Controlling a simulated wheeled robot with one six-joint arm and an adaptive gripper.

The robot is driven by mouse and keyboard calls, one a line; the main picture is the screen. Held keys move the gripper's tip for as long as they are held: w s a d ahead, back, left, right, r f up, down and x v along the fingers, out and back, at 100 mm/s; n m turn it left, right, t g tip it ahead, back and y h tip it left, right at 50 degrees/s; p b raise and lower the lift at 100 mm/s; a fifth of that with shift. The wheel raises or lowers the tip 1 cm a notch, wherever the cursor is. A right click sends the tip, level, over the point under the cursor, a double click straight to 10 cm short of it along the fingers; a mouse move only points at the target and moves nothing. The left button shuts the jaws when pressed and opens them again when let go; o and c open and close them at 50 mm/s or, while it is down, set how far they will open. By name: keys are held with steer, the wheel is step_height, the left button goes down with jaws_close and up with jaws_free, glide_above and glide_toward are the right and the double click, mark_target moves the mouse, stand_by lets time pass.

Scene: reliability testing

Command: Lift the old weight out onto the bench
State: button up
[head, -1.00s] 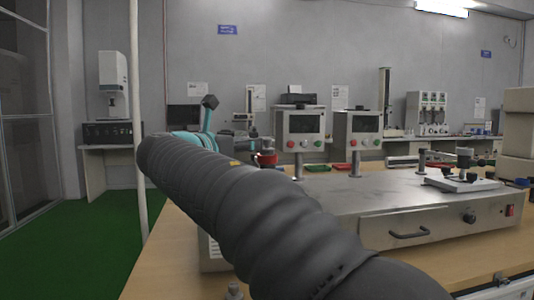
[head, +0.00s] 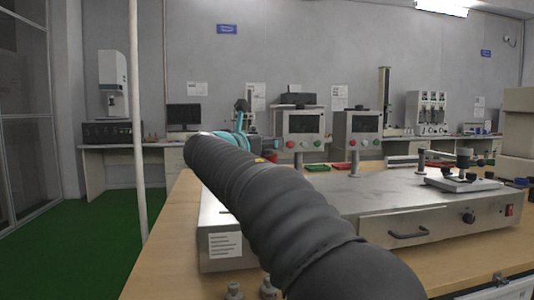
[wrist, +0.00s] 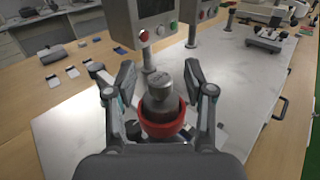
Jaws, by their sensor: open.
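In the wrist view a grey metal weight (wrist: 161,92) with a knobbed top sits upright in a red cup (wrist: 166,126). My gripper (wrist: 160,80) is open, with one finger to the left of the weight and one to the right. Gaps show between the fingers and the weight. The lower part of the weight is hidden inside the cup. In the head view my dark sleeved arm hides the cup and the gripper. The wooden bench (head: 160,262) carries the metal machine.
The metal machine (head: 335,192) fills much of the bench. Two control boxes (head: 303,125) stand behind it. Small metal weights (head: 268,287) stand at the near bench edge. Flat cards and pads (wrist: 52,55) lie on the wood at left. A clamp fixture (head: 464,170) is at right.

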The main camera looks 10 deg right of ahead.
jaws_close()
steer(key=shift+r, duration=0.1)
